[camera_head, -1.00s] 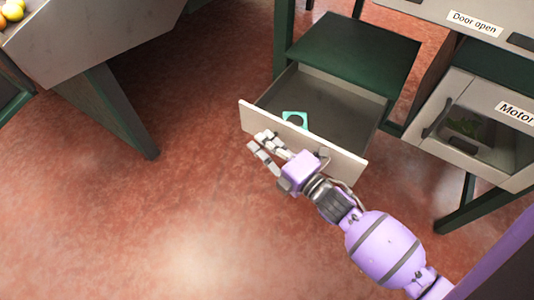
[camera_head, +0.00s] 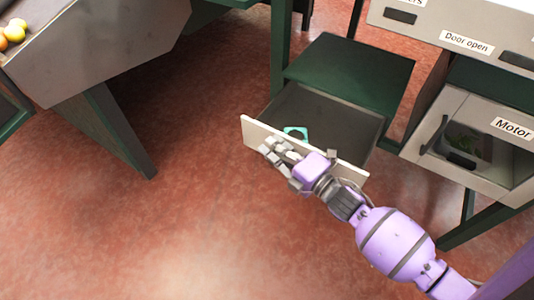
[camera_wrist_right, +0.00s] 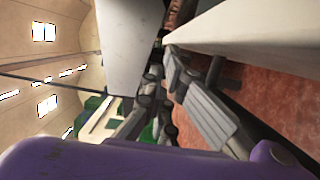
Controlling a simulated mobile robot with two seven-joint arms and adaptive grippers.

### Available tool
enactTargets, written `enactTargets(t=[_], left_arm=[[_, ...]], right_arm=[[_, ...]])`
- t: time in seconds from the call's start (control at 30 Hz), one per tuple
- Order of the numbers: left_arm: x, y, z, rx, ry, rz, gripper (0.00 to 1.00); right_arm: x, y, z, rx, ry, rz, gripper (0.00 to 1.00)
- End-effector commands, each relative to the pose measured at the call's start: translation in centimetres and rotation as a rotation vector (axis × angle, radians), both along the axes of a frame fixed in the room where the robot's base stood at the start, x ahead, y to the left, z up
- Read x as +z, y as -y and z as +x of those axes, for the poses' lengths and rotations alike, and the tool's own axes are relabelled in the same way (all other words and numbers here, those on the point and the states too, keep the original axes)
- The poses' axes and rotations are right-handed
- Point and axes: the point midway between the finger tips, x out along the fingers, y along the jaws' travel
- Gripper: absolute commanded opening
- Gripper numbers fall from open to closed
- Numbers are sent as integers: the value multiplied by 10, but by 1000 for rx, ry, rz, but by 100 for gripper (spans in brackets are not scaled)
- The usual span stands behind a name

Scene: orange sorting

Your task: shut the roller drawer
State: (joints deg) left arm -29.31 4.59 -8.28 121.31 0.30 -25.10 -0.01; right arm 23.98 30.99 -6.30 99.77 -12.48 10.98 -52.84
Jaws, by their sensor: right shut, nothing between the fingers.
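The roller drawer (camera_head: 345,128) is open below the green-topped cabinet (camera_head: 350,62). Its pale front panel (camera_head: 352,171) faces the lower left. A teal piece (camera_head: 296,132) lies inside, near the front. My right gripper (camera_head: 270,150) is shut and empty, at the outer face of the panel, left of its middle. I cannot tell whether the fingers touch the panel. The right wrist view shows the gripper's grey fingers (camera_wrist_right: 180,85) close to a long pale surface, likely the panel. My left gripper is not in view.
A machine with a door marked "Motor" (camera_head: 512,128) and a "Door open" label (camera_head: 466,42) stands at the right. A grey bin (camera_head: 90,45) with fruit (camera_head: 14,32) stands on green legs at the upper left. The red floor before the drawer is clear.

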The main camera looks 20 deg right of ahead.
Motion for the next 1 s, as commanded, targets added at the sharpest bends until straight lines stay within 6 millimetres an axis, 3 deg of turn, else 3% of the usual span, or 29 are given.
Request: enactTargets(t=[0.6,0.8,1.0], left_arm=[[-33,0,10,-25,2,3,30],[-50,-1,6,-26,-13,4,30],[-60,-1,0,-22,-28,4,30]], right_arm=[[-4,132,103,-4,-1,-5,0],[-4,162,126,-4,-2,-3,0],[-2,179,139,-2,0,-2,0]])
